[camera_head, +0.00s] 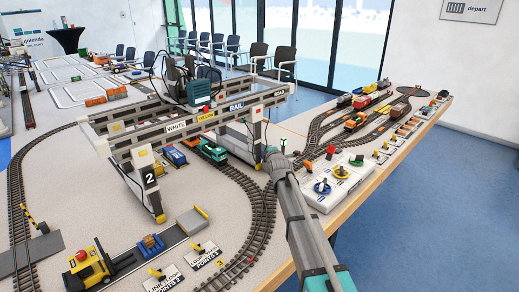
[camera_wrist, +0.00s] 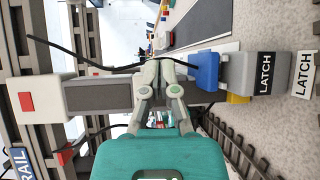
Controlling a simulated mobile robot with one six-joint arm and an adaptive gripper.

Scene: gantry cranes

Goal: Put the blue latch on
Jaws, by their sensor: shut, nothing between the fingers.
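The blue latch (camera_wrist: 205,71) is a small blue block in the wrist view, beside a grey box (camera_wrist: 247,73) marked LATCH. My gripper (camera_wrist: 160,72) is shut and empty. In that view its fingertips are just left of the blue latch, in front of the crane's grey leg. I cannot tell whether they touch the latch or the leg. In the head view my gripper end is at the right-hand leg of the gantry crane (camera_head: 180,119). I cannot make out the latch there; the leg and my arm cover that area.
A white label reading LATCH (camera_wrist: 304,74) lies beyond the grey box. A black cable (camera_wrist: 75,60) curves past the fingers. Rail track (camera_head: 262,215) runs close to the arm. A white control box with coloured knobs (camera_head: 335,184) stands to the right.

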